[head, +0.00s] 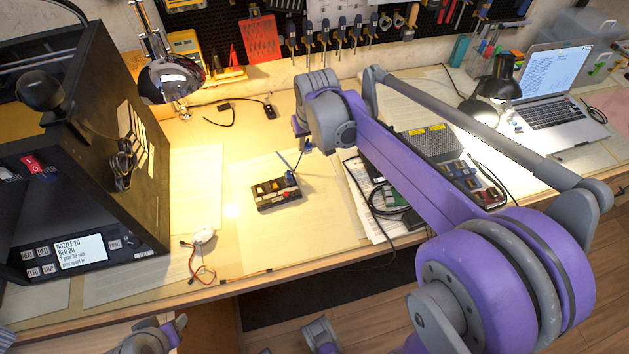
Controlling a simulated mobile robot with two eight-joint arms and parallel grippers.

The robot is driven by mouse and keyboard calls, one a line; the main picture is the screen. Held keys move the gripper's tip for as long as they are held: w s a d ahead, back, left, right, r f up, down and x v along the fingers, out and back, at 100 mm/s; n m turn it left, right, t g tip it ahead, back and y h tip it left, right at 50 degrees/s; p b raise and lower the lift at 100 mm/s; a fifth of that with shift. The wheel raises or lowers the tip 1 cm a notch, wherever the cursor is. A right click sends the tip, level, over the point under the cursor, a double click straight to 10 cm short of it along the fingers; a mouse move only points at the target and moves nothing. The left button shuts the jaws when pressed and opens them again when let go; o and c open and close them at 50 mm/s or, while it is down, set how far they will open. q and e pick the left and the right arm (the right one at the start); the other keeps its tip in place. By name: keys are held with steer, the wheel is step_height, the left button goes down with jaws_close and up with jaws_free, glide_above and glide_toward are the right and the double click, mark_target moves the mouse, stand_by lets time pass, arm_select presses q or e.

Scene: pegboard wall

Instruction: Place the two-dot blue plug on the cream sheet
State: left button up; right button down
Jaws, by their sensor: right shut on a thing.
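My right arm reaches in from the lower right, and its right gripper (303,140) hangs over the bench, up and right of a small black box. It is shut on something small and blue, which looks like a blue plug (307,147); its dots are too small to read. The black box (277,197) has orange and red parts, and another blue piece (291,179) stands at its right end with a thin blue lead rising from it. The box lies on a cream sheet (275,245). My left gripper (165,333) shows only partly at the bottom edge, its jaws unclear.
A black printer-like machine (90,165) stands at left and a lit lamp (171,80) behind it. Red wires (203,262) lie near the front edge. Right of the sheet are papers, a black cable (380,205) and a parts tray (470,183). A laptop (550,90) is at far right.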

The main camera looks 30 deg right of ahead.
arm_select(q)
step_height(320, 180, down, 4)
steer(key=shift+r+b, duration=0.2)
steer(key=shift+b, duration=1.05)
arm_select(e)
steer(key=shift+m, duration=0.3)
steer(key=f, duration=0.3)
steer(key=d+f, duration=0.1)
steer(key=f, duration=0.2)
steer(key=d+f, duration=0.1)
steer(key=f, duration=0.2)
steer(key=shift+s, duration=0.15)
steer(key=shift+a+f, duration=0.1)
steer(key=c, duration=1.1)
jaws_free()
steer(key=shift+f, duration=0.1)
steer(key=o, duration=0.4)
arm_select(q)
steer(key=shift+f, duration=0.1)
